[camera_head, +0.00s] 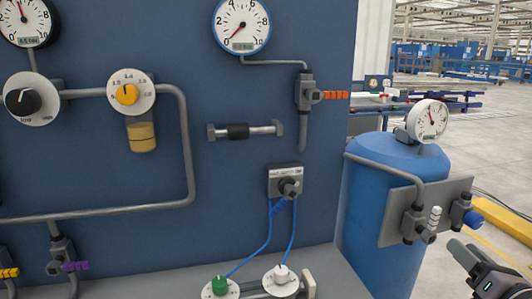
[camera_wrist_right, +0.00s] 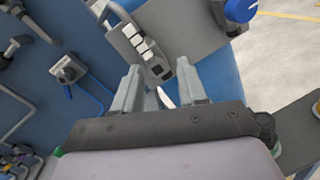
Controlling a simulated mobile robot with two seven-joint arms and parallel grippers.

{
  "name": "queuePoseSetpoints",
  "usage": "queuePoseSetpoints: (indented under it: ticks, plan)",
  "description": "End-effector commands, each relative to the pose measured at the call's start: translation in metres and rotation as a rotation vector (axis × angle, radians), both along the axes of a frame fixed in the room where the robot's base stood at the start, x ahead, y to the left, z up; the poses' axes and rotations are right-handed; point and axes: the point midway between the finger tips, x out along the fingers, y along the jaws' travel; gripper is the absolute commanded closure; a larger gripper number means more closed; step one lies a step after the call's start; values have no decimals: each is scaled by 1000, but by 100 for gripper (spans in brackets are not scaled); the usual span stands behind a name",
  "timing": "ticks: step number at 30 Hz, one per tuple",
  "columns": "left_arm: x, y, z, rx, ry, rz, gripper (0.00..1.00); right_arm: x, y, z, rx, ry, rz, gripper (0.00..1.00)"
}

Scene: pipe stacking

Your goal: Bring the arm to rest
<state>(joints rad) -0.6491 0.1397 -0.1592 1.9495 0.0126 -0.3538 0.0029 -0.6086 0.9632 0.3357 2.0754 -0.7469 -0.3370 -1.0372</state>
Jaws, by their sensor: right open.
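My right gripper (camera_head: 462,252) is at the lower right edge of the head view, in front of the floor and right of the blue tank. In the right wrist view its two fingers (camera_wrist_right: 158,80) stand apart with nothing held between them. Beyond the fingers is the tank's grey plate with a white-ribbed valve handle (camera_wrist_right: 145,45). The gap between the gripper and that handle is hard to judge. My left gripper is not in view.
A blue tank (camera_head: 375,190) with a gauge (camera_head: 427,120) and a valve plate (camera_head: 395,215) stands beside the gripper. A blue panel (camera_head: 240,110) with gauges, pipes and valves fills the left. Open floor (camera_head: 480,150) lies at right, with a yellow barrier (camera_head: 505,222).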

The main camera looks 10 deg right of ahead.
Motion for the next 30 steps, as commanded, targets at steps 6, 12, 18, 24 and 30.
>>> queuePoseSetpoints:
  ticks: [6,12,18,24,30]
  plan:
    - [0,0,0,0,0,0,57,-56,12,-84,814,22,-397,58]
    - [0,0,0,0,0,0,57,-115,74,-159,1470,92,-809,58]
    - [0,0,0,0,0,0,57,-160,147,-192,1861,191,-1142,58]
    - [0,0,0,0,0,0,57,-193,212,-197,2089,301,-1409,58]
    - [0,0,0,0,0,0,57,-196,239,-206,2193,350,-1472,58]
